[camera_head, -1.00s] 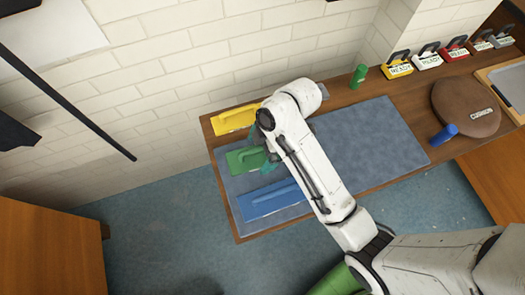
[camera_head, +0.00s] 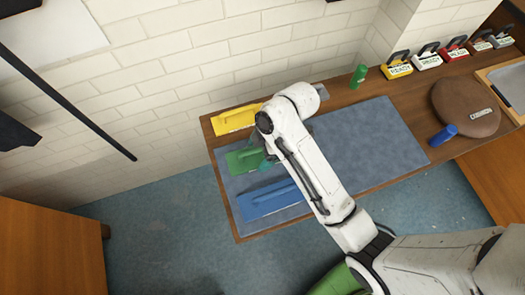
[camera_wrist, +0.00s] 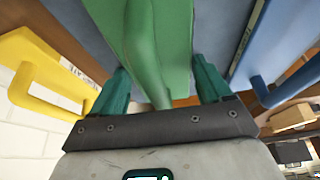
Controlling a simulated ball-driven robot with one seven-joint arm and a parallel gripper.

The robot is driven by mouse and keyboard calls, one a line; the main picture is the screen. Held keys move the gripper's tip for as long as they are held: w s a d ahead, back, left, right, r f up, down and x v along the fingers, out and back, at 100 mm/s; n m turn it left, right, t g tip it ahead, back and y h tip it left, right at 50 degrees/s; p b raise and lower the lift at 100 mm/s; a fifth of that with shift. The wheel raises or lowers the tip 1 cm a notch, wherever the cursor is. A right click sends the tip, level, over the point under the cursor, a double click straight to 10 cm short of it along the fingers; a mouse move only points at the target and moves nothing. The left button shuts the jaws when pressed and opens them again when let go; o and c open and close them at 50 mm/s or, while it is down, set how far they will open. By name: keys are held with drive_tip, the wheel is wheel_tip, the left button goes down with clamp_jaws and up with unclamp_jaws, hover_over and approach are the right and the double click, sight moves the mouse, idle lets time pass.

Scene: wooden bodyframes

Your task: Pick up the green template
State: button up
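The green template (camera_head: 243,161) lies on the blue-grey mat (camera_head: 365,140) between the yellow template (camera_head: 235,120) and the blue template (camera_head: 268,201). My gripper (camera_head: 264,156) is at the green template's right part, partly hidden by my arm. In the wrist view, my gripper's two teal fingers (camera_wrist: 161,75) stand apart on either side of the green template's handle (camera_wrist: 152,75). Gaps show between the handle and both fingers. The yellow template (camera_wrist: 38,72) is at the left and the blue template (camera_wrist: 285,55) at the right in that view.
A green bottle (camera_head: 358,76) stands near the wall. A brown cushion (camera_head: 466,105) and a blue cylinder (camera_head: 444,135) lie farther right. Several tagged items line the back right, including a yellow one (camera_head: 397,68). The mat's right half is clear.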

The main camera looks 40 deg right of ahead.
drive_tip(key=c, duration=1)
drive_tip(key=shift+c, duration=0.6)
drive_tip(key=shift+r, duration=0.2)
